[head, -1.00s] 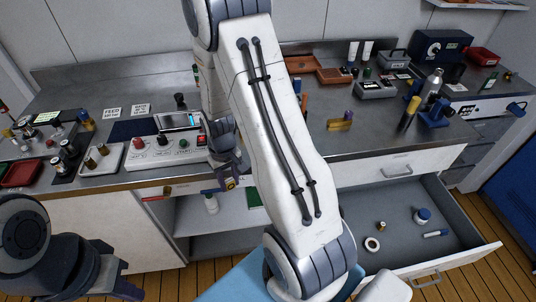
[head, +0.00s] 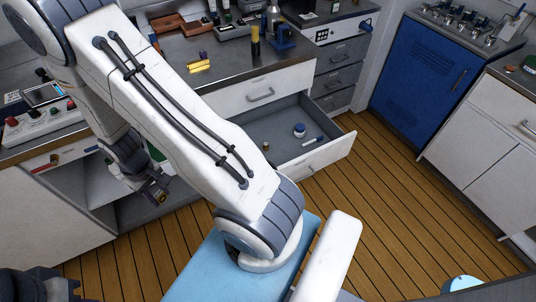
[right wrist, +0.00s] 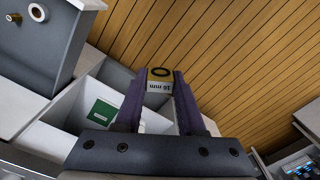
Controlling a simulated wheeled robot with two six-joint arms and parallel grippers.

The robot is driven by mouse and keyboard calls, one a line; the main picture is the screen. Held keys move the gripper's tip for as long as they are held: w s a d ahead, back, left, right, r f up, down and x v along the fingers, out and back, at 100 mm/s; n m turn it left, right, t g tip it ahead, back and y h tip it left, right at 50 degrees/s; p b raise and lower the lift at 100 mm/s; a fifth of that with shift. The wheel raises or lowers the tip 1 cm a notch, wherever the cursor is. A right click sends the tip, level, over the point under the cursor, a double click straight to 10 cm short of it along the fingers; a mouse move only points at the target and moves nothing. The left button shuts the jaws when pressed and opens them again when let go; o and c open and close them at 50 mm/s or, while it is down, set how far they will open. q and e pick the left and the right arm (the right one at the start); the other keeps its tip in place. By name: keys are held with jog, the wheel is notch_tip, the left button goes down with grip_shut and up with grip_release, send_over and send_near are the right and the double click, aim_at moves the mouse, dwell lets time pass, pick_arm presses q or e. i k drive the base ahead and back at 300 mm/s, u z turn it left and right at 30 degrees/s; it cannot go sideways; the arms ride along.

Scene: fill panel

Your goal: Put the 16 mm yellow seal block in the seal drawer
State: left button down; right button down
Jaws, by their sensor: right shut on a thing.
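My right gripper (head: 155,193) hangs in front of the bench, left of the open drawer. In the right wrist view its purple fingers (right wrist: 153,98) are shut on the yellow seal block (right wrist: 160,80), which shows a black ring and a "16 mm" label. The block is held above the floor, outside the drawer. The open drawer (head: 325,157) is pulled out under the bench; its grey wall also shows in the right wrist view (right wrist: 55,65). My left gripper is not seen clearly; only a dark piece of my left arm shows at the lower left.
The drawer holds a small brass piece (head: 266,146), a blue and white jar (head: 299,130) and a white tube (head: 313,140); a white ring (right wrist: 37,12) shows in the right wrist view. An open cabinet (head: 90,195) lies behind the gripper.

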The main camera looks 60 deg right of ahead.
aim_at(280, 143)
jog(key=i, duration=1.15)
jog(key=z, duration=1.2)
jog(key=i, duration=0.6)
jog(key=z, duration=0.6)
